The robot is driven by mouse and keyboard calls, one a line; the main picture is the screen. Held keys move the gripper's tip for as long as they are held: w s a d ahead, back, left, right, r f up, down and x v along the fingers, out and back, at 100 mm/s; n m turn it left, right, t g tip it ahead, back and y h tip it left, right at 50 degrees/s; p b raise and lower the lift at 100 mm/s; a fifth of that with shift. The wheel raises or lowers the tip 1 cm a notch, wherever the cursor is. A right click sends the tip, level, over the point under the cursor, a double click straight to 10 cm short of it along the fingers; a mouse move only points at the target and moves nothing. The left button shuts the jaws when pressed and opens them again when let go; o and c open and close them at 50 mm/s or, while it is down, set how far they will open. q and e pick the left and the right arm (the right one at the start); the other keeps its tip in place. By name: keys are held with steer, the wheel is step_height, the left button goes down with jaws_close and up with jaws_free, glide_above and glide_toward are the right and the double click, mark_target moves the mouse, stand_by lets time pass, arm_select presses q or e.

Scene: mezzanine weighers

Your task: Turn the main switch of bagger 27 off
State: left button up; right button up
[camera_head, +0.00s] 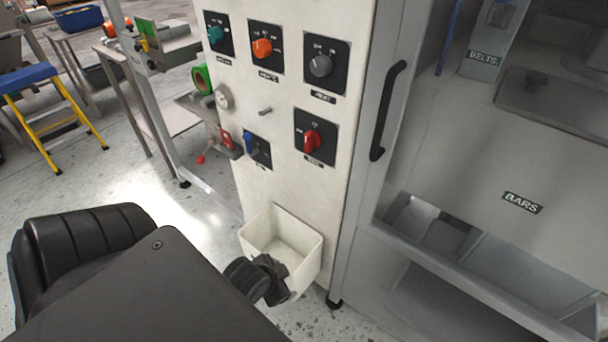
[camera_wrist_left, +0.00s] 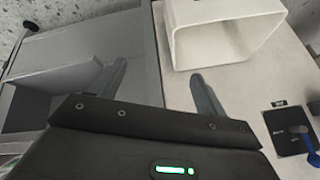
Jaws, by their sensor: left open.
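The panel of bagger 27 is pale and upright. It carries a red rotary switch (camera_head: 312,140) on a black plate at lower right and a blue rotary switch (camera_head: 249,142) at lower left. The blue one also shows at the right edge of the wrist view (camera_wrist_left: 302,135). The labels are too small to read, so I cannot tell which is the main switch. My left gripper (camera_head: 272,286) is low in front of the white bin, below the switches, touching none. In the wrist view its two fingers (camera_wrist_left: 160,84) are apart and empty. My right gripper is not in view.
Teal (camera_head: 215,35), orange (camera_head: 262,48) and grey knobs (camera_head: 320,66) sit above. A small peg (camera_head: 265,110) sticks out between. An open white bin (camera_head: 312,258) juts out below. A black door handle (camera_head: 388,110) is at right. A yellow step stool (camera_head: 50,110) stands left.

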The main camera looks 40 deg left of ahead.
arm_select(q)
steer(key=w+a+r+m+t+y, duration=0.1)
steer(key=w+a+r+m+t, duration=0.25)
steer(key=r, duration=0.35)
steer(key=w+a+r+m+t, duration=0.3)
steer(key=w+a+r+t, duration=0.1)
steer(key=r, duration=0.3)
steer(key=m+t+h, duration=0.1)
steer(key=m+t, duration=0.4)
steer(key=m, duration=0.2)
glide_toward(306, 145)
steer(key=shift+g, duration=0.25)
steer(key=w, duration=0.4)
steer(key=w+b, duration=0.1)
steer(key=w, duration=0.4)
steer(key=shift+w+a+r, duration=0.2)
steer(key=shift+w, duration=0.05)
steer(key=shift+c, duration=0.2)
steer(key=c, duration=0.9)
